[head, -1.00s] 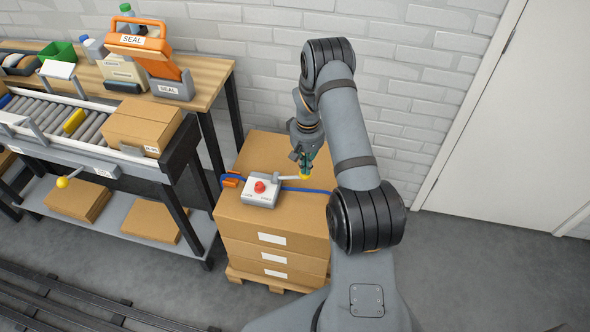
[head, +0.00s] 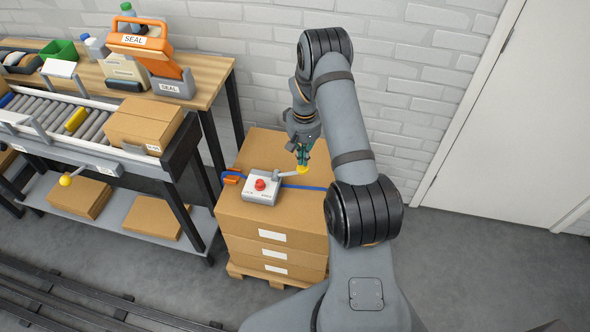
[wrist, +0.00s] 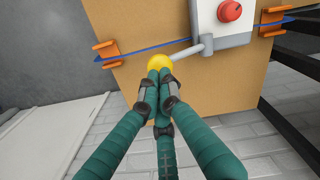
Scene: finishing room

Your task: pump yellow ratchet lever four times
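The yellow ratchet lever is a grey bar (wrist: 190,49) with a yellow ball knob (head: 303,170). It comes out of the right side of a light grey ratchet box (head: 259,187) with a red button, on top of stacked cartons. In the wrist view the knob (wrist: 160,62) is just beyond my gripper's fingertips (wrist: 159,76). The three green fingers are drawn together at its near side and appear to touch it, not wrap around it. In the head view my gripper (head: 303,160) is at the knob, partly hidden by my wrist.
A blue strap (head: 312,188) runs over the carton stack (head: 240,217), with an orange corner piece (head: 231,179) at left. A workbench with a roller conveyor (head: 97,128) and a carton (head: 143,124) stands left. Another yellow-knobbed lever (head: 66,180) juts from it. A brick wall is behind.

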